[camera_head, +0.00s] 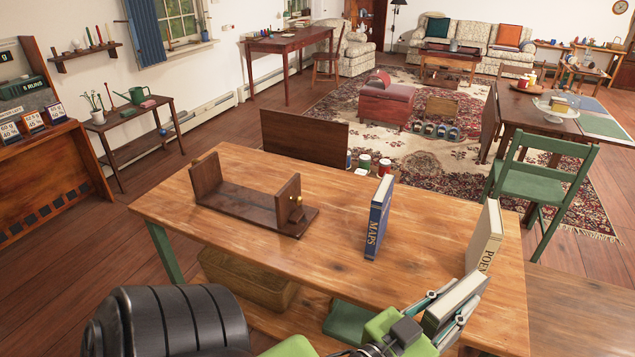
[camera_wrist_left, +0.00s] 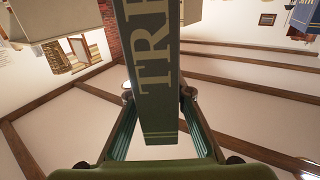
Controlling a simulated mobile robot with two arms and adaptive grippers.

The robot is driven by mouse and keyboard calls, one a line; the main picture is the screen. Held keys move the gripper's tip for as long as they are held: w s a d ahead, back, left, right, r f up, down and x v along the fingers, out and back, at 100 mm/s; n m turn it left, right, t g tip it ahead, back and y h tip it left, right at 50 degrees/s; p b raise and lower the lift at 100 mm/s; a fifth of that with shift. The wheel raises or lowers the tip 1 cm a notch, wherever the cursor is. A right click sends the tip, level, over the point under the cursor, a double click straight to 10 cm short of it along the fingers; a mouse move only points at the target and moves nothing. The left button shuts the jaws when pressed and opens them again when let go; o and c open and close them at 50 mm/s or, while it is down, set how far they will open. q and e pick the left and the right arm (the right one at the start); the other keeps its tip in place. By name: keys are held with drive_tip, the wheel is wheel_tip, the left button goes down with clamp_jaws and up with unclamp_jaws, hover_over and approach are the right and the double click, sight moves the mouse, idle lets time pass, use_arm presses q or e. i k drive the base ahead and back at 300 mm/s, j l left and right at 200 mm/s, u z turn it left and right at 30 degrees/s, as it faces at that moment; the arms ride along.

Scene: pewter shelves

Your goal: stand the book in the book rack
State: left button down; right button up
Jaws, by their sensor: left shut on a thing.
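My left gripper (camera_head: 452,308) is shut on a dark green book (camera_wrist_left: 157,75) with pale letters beginning "TRE" on its spine. In the head view this held book (camera_head: 458,298) shows mostly its pale page edges, near the right front of the wooden table (camera_head: 330,215). The dark wooden book rack (camera_head: 240,203) sits at the table's left back, with two upright ends, a flat base and a small brass-coloured knob. No book stands in it. The held book is well to the right of the rack. My right gripper is not in view.
A blue "MAPS" book (camera_head: 378,218) stands upright between the rack and the held book. A cream book lettered "POE" (camera_head: 484,240) stands just behind the held book. The table's front left is clear. A green chair (camera_head: 540,180) stands beyond the right end.

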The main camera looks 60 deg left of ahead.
sight(232, 196)
drive_tip(key=j+u, duration=0.15)
drive_tip(key=u, duration=0.2)
drive_tip(key=j+u, duration=0.15)
drive_tip(key=u, duration=0.2)
drive_tip(key=j+u, duration=0.15)
drive_tip(key=u, duration=0.25)
drive_tip(key=i+j+u, duration=0.15)
drive_tip(key=j, duration=0.3)
drive_tip(key=j+u, duration=0.1)
drive_tip(key=j, duration=0.3)
drive_tip(key=i+j+u, duration=0.15)
drive_tip(key=j, duration=0.3)
drive_tip(key=i+j+u, duration=0.1)
drive_tip(key=j, duration=0.3)
drive_tip(key=i, duration=0.1)
